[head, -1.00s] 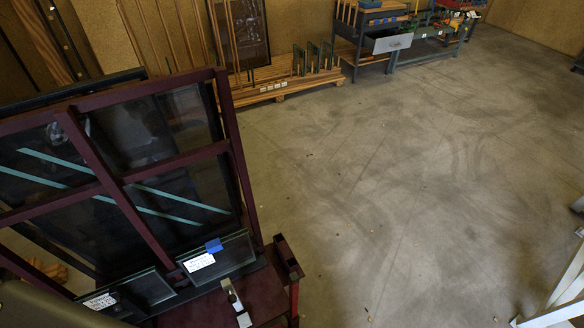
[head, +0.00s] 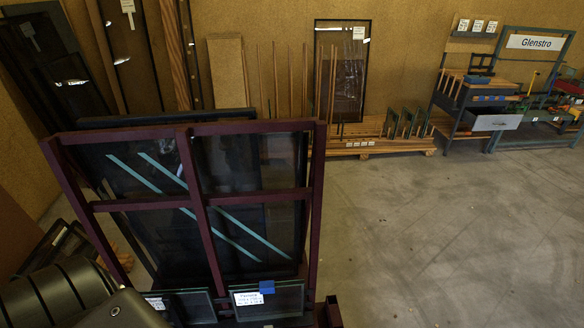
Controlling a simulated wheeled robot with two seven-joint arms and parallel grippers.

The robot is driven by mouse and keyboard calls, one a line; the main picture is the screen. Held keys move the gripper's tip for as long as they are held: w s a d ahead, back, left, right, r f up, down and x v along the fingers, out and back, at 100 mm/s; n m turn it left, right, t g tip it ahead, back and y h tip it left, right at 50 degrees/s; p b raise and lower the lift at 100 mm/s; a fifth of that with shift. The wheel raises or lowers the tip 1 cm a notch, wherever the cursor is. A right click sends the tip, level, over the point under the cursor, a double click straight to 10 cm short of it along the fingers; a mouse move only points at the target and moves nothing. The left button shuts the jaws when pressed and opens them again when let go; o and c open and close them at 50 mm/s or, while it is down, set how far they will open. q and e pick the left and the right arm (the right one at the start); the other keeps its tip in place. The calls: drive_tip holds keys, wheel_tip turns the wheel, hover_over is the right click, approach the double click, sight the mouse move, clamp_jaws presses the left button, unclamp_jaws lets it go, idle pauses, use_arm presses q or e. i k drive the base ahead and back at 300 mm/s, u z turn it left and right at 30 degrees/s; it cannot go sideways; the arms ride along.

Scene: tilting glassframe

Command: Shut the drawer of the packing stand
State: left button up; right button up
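A blue-grey stand (head: 455,103) with a wooden top stands against the back wall at the upper right of the head view. I take it to be the packing stand. Its pale-fronted drawer (head: 495,122) juts out from the body, so it stands open. A dark handle mark shows on the drawer front. Neither of my grippers is in view. The stand is far off across the floor.
A dark red rack (head: 205,215) holding glass panes stands close at the left. A wooden pallet (head: 380,146) with upright slats lies along the back wall. A bench under a "Glenstro" sign (head: 538,43) adjoins the stand. Grey floor (head: 440,240) is clear at the right.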

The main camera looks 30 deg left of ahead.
sight(480, 118)
drive_tip(key=z, duration=2.35)
drive_tip(key=i, duration=1.9)
drive_tip(key=u, duration=2.35)
drive_tip(key=i, duration=0.85)
drive_tip(key=u, duration=0.05)
